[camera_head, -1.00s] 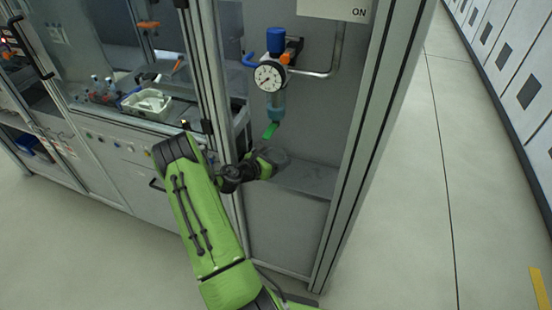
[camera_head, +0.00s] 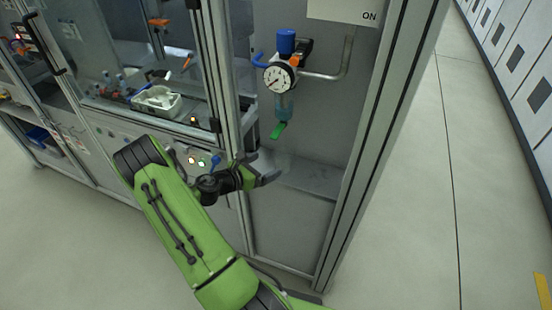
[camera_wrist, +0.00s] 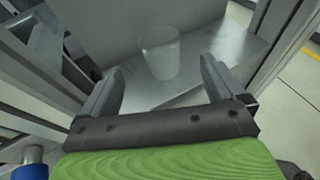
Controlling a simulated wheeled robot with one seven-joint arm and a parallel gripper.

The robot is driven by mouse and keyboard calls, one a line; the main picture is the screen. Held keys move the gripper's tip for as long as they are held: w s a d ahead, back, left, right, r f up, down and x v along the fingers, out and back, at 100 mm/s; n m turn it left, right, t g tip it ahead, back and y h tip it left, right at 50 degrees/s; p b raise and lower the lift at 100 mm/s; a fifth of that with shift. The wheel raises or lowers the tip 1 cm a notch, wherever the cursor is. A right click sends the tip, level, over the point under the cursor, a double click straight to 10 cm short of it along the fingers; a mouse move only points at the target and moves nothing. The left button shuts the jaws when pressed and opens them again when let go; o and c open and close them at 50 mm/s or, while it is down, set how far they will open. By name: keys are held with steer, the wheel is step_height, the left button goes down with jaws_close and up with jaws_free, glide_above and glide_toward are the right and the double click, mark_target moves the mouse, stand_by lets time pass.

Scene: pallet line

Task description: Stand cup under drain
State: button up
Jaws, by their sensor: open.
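A translucent cup (camera_wrist: 160,52) stands upright on the metal shelf (camera_wrist: 205,48) in the wrist view; in the head view it is too faint to make out surely. My gripper (camera_wrist: 158,72) is open and empty, its fingers apart with the cup beyond and between their tips. In the head view my gripper (camera_head: 268,178) is at the shelf's left front edge. Above the shelf hangs the filter unit with a clear bowl (camera_head: 284,106) and a green drain piece (camera_head: 278,130) at its bottom.
A round gauge (camera_head: 279,77) and blue knob (camera_head: 286,41) sit on the filter unit. Metal frame posts (camera_head: 383,130) flank the niche on both sides. A white bin (camera_head: 157,101) stands behind glass at left. The floor on the right is clear.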

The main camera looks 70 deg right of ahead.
steer(key=shift+v, duration=1.05)
steer(key=shift+r, duration=0.1)
steer(key=w+a+r+m+t+y, duration=0.2)
steer(key=w+a+r+m+t, duration=0.15)
steer(key=a, duration=0.35)
steer(key=w+a+r+m+t+y, duration=0.25)
steer(key=a+r+m, duration=0.2)
steer(key=a, duration=0.25)
steer(key=w+a+r+m+t+y, duration=0.2)
steer(key=w+a+r+m+y, duration=0.15)
steer(key=a, duration=0.35)
steer(key=s+a+r+t+y, duration=0.1)
steer(key=s+a+r, duration=0.1)
steer(key=a, duration=0.5)
steer(key=s+a+r+t+y, duration=0.2)
steer(key=s+a+r, duration=0.1)
steer(key=a, duration=0.4)
steer(key=s+a+r+t+y, duration=0.1)
steer(key=s+a+r, duration=0.2)
steer(key=a, duration=0.4)
steer(key=shift+s+r+m+y, duration=0.2)
steer(key=shift+r+m+y, duration=0.2)
steer(key=shift+r+m, duration=0.1)
steer(key=shift+a+r, duration=0.1)
